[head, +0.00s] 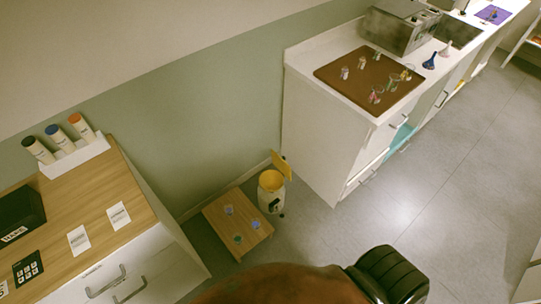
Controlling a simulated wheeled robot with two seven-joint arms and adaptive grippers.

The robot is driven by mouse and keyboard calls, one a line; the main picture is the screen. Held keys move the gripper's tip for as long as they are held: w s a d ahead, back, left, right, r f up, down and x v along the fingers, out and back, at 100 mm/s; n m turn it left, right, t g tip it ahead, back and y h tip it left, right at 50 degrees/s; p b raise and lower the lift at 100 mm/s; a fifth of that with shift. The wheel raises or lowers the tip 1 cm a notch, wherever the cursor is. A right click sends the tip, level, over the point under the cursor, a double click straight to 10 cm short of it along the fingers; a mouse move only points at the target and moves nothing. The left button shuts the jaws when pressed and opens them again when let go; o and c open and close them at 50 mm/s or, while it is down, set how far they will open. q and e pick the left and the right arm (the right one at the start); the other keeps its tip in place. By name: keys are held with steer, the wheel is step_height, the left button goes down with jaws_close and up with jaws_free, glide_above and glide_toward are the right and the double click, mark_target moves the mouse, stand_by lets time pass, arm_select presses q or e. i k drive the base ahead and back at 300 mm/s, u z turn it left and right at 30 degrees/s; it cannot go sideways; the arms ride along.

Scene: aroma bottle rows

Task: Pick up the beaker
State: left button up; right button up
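Several small glass vessels stand on a brown mat (335,75) on the white counter at upper right. One clear vessel with reddish contents (376,95) is near the mat's front edge. Another clear vessel (393,83) stands just behind it, and one with yellowish contents (406,75) is to its right. Smaller pale vessels (345,72) stand on the left and back of the mat. They are too small to tell which one is the beaker. Neither of my grippers is in view.
A grey machine (400,27) and blue flasks (430,61) stand beyond the mat. A wooden cabinet (150,222) holds a white rack with three capped bottles. A low wooden table (257,232) and yellow bin (271,190) stand between. Grey floor (440,200) is clear at right.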

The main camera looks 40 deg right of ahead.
mark_target(238, 238)
steer(key=u, duration=3.05)
steer(key=k, duration=2.9)
steer(key=z, duration=2.4)
